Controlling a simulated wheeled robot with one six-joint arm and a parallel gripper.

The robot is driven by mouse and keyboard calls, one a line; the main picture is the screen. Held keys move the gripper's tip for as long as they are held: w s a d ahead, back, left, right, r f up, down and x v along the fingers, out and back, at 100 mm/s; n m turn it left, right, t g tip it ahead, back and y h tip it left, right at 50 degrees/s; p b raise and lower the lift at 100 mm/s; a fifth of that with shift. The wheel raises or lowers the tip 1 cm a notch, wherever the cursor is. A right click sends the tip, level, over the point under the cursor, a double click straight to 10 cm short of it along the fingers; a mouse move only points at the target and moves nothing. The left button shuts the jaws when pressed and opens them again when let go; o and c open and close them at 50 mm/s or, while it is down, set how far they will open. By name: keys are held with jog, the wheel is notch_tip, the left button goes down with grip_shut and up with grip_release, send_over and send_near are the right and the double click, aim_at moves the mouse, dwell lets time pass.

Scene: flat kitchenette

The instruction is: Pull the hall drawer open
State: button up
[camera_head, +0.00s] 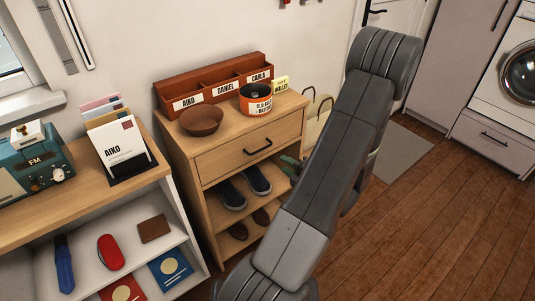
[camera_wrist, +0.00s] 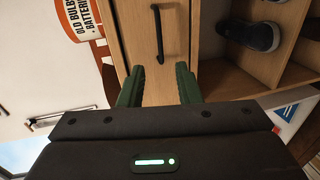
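The hall drawer (camera_head: 240,158) is the wooden front below the top of the small oak cabinet (camera_head: 172,150), and it looks shut. Its black bar handle (camera_head: 258,147) is on the front. In the wrist view the handle (camera_wrist: 158,32) stands upright in the picture, ahead of the fingers and roughly centred between their lines. My gripper (camera_wrist: 160,70) is open and empty, its two green fingers apart, with the handle beyond their tips. In the head view a little of my green gripper (camera_head: 290,162) shows right of the drawer; my arm hides the rest.
A brown bowl (camera_head: 201,121), a labelled letter rack (camera_head: 215,90) and a battery tub (camera_head: 255,98) stand on the cabinet. Shoes (camera_head: 232,194) lie on the open shelves below. A radio shelf (camera_head: 85,195) stands left. Wooden floor (camera_head: 440,230) is clear at right.

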jog(key=x, duration=1.2)
grip_shut()
